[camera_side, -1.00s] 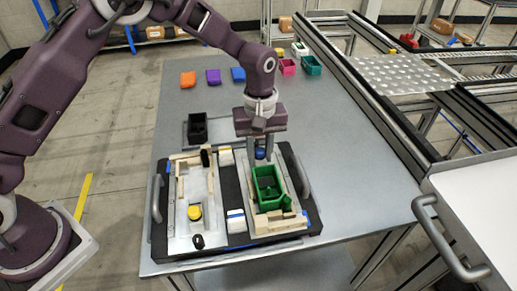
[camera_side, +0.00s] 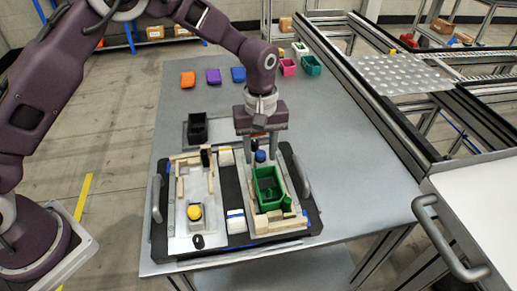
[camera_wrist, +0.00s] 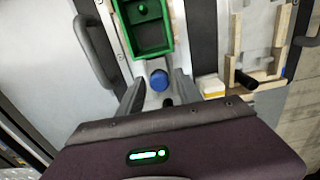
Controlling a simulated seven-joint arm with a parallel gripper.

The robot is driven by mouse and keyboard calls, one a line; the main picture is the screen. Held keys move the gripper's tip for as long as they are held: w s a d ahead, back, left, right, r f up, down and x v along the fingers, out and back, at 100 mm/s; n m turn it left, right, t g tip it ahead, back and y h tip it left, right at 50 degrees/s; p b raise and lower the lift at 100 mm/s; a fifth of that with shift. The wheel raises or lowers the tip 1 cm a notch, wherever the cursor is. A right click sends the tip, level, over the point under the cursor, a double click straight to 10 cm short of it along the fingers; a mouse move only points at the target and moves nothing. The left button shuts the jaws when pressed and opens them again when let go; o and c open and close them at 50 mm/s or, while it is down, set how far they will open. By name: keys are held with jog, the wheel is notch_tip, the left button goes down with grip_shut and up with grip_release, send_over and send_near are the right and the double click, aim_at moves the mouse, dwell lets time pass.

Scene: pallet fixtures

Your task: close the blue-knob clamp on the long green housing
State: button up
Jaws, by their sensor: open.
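The long green housing (camera_side: 268,187) sits in the right-hand fixture of the black pallet. It also shows at the top of the wrist view (camera_wrist: 146,26). The blue knob (camera_side: 260,156) of the clamp is at the housing's far end, and in the wrist view the blue knob (camera_wrist: 159,80) stands just off the housing's near wall. My gripper (camera_side: 261,152) points down over the knob. In the wrist view its open fingers (camera_wrist: 158,88) are on either side of the blue knob, and I cannot tell whether they touch it.
The left fixture (camera_side: 181,222) holds a yellow knob (camera_side: 194,211) and no housing. A black bin (camera_side: 197,127) stands behind the pallet. Grey handles (camera_side: 157,198) rise at the pallet's sides. Orange, purple and blue parts (camera_side: 213,76) lie at the table's back.

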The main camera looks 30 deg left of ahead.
jog(key=shift+r, duration=3.55)
jog(key=s+a+r+m+t, duration=0.2)
jog(key=s+a+r, duration=0.2)
jog(key=s+r, duration=0.35)
jog(key=s+a+r+m+t, duration=0.1)
jog(key=s+a+r+m, duration=0.1)
jog(key=s+a+r, duration=0.5)
jog(key=s+a+m+t, duration=0.2)
jog(key=s+m, duration=0.3)
jog(key=s, duration=0.9)
jog(key=shift+s+f+t, duration=0.15)
jog(key=shift+s+t, duration=0.15)
